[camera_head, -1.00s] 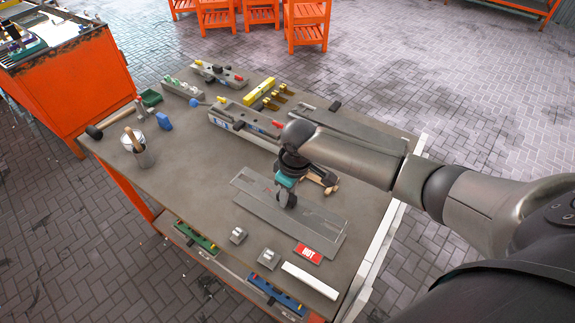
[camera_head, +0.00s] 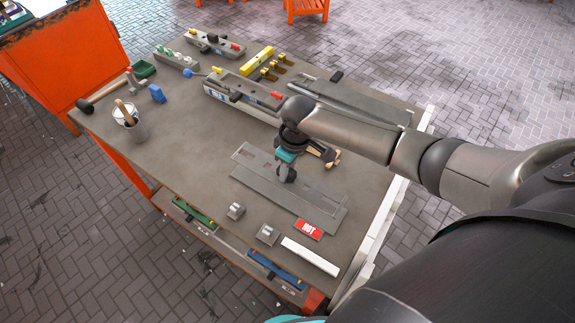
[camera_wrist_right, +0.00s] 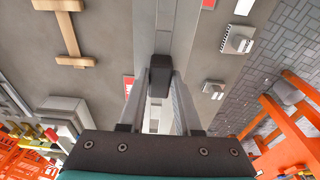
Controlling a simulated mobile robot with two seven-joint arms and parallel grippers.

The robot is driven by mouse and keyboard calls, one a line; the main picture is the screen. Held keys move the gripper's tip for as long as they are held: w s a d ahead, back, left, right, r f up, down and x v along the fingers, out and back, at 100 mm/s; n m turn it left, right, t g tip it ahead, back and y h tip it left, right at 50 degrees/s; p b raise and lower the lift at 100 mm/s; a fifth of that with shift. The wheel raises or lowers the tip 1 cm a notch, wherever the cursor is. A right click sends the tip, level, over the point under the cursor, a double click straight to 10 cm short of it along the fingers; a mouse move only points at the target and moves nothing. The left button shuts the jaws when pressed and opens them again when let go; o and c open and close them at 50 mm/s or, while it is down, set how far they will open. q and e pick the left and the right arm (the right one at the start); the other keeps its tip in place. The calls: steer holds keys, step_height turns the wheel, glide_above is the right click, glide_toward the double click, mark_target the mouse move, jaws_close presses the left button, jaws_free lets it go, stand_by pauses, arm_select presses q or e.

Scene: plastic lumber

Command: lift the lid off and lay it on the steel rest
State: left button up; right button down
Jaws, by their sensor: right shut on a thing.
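My right gripper (camera_head: 286,174) points down over a pair of long flat grey plates on the bench. In the right wrist view its fingers (camera_wrist_right: 159,88) are shut on a black knob (camera_wrist_right: 158,76) standing on a long grey piece, which I take for the lid (camera_wrist_right: 166,28). In the head view the lid (camera_head: 262,184) overlaps a flat grey slotted plate (camera_head: 247,155), likely the steel rest. I cannot tell whether they touch. The gripper hides part of both. My left gripper is out of view.
A red HOT sign (camera_head: 309,229), two small metal blocks (camera_head: 236,211) and a white bar (camera_head: 310,257) lie near the front edge. Long grey moulds (camera_head: 243,97) and a yellow bar (camera_head: 257,61) stand behind. A cup (camera_head: 135,128) is at left. The left-middle bench is clear.

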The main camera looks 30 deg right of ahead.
mark_target(287, 182)
step_height(287, 182, down, 4)
steer(key=shift+r+b, duration=0.2)
steer(key=shift+b, duration=0.65)
steer(key=shift+f+b, duration=0.6)
steer(key=shift+f, duration=0.5)
steer(key=shift+f+p, duration=0.1)
steer(key=shift+p, duration=0.35)
steer(key=shift+f, duration=0.55)
stand_by(0.5)
steer(key=shift+c, duration=0.6)
jaws_free()
steer(key=shift+s, duration=0.1)
